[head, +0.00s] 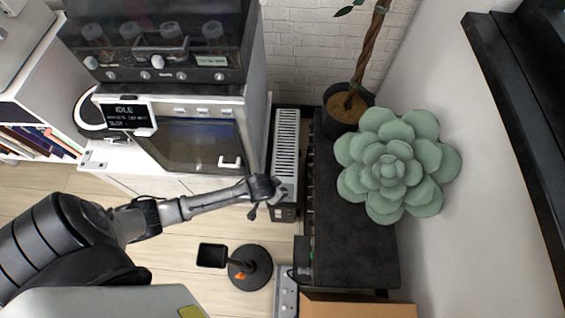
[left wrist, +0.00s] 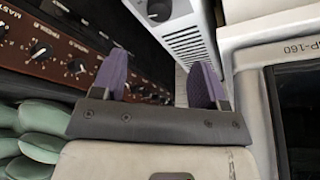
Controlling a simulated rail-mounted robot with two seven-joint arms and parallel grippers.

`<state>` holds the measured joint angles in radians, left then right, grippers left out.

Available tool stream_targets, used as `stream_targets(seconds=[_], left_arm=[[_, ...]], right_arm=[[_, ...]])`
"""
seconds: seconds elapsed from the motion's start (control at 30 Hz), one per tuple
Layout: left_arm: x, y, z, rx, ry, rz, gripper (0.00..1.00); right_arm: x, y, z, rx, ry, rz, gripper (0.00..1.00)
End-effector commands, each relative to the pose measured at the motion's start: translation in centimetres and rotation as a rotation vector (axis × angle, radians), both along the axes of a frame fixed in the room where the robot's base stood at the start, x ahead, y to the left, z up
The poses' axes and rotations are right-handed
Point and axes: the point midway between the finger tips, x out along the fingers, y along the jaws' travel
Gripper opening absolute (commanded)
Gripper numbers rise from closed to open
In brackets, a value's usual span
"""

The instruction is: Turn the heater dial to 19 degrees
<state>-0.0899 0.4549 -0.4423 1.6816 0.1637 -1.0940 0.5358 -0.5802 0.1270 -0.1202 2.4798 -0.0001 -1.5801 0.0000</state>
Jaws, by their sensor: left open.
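The heater (head: 286,135) is a narrow white unit with a slatted top, standing on the floor between the white cabinet and the black rack in the head view. The dial's numbers cannot be read. My left gripper (left wrist: 158,80) is open and empty, its two purple-padded fingers pointing towards the heater, apart from the dial. In the head view my left gripper (head: 268,190) hangs over the heater's near end. My right gripper is not in view.
A black rack (head: 345,235) stands right of the heater; its brown knob panel (left wrist: 50,45) is close by in the left wrist view. A large succulent (head: 390,170) sits on the rack. Left is a machine (head: 190,145) with an IDLE display. A round-based stand (head: 250,268) is on the floor.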

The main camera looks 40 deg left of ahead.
Motion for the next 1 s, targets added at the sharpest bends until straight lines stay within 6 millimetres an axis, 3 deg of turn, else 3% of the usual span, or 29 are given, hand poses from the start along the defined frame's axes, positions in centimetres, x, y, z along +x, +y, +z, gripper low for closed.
stream_targets(seconds=[0.23, 0.7, 1.0], left_arm=[[0.1, 0.0, -1.1, -0.023, -0.032, 0.061, 0.67], [3.3, 0.2, -9.0, -0.022, -0.031, 0.059, 0.67], [4.6, 0.3, -11.9, -0.023, -0.030, 0.058, 0.67]], right_arm=[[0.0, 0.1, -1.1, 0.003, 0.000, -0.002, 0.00], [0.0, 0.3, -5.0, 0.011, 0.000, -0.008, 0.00], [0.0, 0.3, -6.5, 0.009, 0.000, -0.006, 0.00]])
